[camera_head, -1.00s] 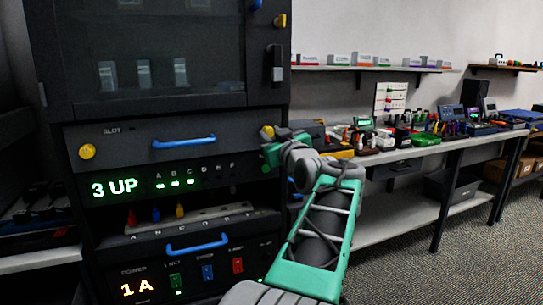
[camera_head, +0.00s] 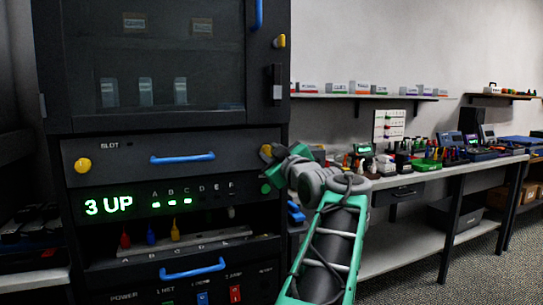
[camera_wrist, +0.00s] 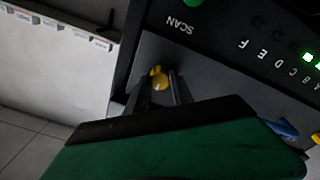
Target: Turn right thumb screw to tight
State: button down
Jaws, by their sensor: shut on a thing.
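The right thumb screw (camera_head: 266,150) is a yellow knob at the right end of the slot panel (camera_head: 115,160). In the wrist view the yellow screw (camera_wrist: 159,79) sits between the two dark fingers of my gripper (camera_wrist: 160,88), which is shut on it. In the head view my gripper (camera_head: 272,158) reaches the panel from the right and partly covers the screw. The left thumb screw (camera_head: 82,165) is a yellow knob at the panel's left end, clear of my gripper.
A blue handle (camera_head: 182,158) crosses the middle of the slot panel. A green display (camera_head: 108,205) reading 3 UP is below. A green button (camera_head: 266,188) lies just under my gripper. A workbench (camera_head: 440,165) with tools stands to the right.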

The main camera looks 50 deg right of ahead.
jog(key=c, duration=1.1)
grip_release()
jog(key=v, duration=0.7)
jog(key=shift+s+a, duration=0.15)
jog(key=shift+s, duration=0.2)
